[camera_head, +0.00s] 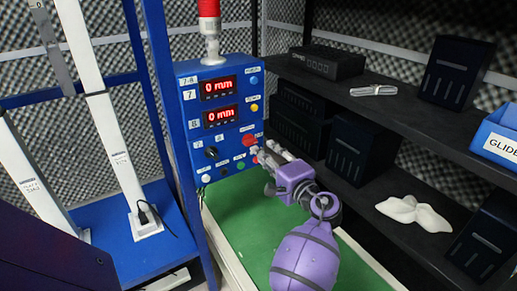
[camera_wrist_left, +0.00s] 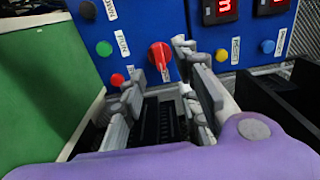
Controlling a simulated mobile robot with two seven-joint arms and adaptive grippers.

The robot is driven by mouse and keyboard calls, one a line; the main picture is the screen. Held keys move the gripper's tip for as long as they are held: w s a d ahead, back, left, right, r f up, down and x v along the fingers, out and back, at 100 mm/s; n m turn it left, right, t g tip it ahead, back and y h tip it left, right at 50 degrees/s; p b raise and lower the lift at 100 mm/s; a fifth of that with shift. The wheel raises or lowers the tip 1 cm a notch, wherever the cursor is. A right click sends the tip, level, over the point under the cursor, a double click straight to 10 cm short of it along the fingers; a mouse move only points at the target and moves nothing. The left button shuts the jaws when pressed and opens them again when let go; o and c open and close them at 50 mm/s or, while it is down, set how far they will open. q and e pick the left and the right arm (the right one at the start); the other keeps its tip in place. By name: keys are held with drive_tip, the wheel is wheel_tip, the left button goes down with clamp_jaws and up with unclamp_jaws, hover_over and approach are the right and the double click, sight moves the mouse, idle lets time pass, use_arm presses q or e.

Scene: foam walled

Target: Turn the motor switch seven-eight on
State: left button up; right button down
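A blue control panel (camera_head: 215,128) stands in the head view, with two red displays reading 0 mm and several buttons. A black knob (camera_head: 211,152) is at the panel's lower left. My left gripper (camera_head: 268,154) is open at the panel's lower right. In the left wrist view its fingers (camera_wrist_left: 160,70) are apart, with the red switch between their tips. Contact is unclear.
A green button (camera_wrist_left: 103,48) and a small red button (camera_wrist_left: 117,80) lie close to the left finger. A yellow button (camera_wrist_left: 221,55) is right of the fingers. A green surface (camera_head: 250,215) lies below the panel. Dark shelves (camera_head: 400,120) with black boxes stand at right.

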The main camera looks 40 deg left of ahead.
sight(252, 144)
use_arm(q)
drive_tip(key=x, duration=0.7)
drive_tip(key=shift+w+a, duration=0.15)
drive_tip(key=shift+w, duration=0.05)
drive_tip(key=shift+f, duration=0.1)
clamp_jaws()
